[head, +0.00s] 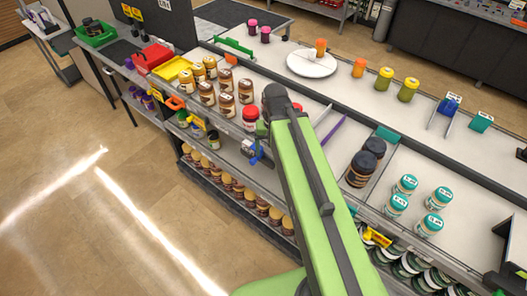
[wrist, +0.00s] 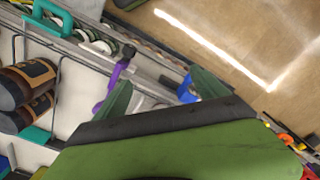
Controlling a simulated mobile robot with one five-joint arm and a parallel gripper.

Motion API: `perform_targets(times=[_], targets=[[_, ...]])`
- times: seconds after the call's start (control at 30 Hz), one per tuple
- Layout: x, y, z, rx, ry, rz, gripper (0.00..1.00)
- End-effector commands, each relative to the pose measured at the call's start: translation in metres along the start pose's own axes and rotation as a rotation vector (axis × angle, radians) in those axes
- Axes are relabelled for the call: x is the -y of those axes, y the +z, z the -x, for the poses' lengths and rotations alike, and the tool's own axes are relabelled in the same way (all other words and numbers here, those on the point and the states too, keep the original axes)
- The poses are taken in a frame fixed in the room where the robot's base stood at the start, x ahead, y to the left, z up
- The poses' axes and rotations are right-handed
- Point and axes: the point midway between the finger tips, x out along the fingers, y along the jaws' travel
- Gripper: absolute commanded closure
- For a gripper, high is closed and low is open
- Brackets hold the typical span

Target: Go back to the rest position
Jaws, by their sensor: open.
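My green arm stretches up the middle of the head view over the counter. Its dark elbow joint stands in front of the jars, and my gripper is not clearly visible there. In the wrist view my gripper (wrist: 160,91) shows as two dark green fingers spread apart. No held object can be made out between them. A blue object (wrist: 187,90) shows near the right finger, and a purple strip (wrist: 116,76) near the left one. I cannot tell how far away these are.
The counter (head: 310,104) below my arm holds brown jars (head: 206,93), dark jars (head: 361,170) and teal-lidded jars (head: 430,225). A round white board (head: 311,64) lies at the back. A lower shelf holds more jars (head: 238,192). Open floor (head: 110,220) lies to the left.

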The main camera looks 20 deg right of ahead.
Motion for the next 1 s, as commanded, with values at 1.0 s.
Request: perform_targets(times=[1.0], targets=[[0.038,0.011,-0.167,0.0,0.0,0.212,0.17]])
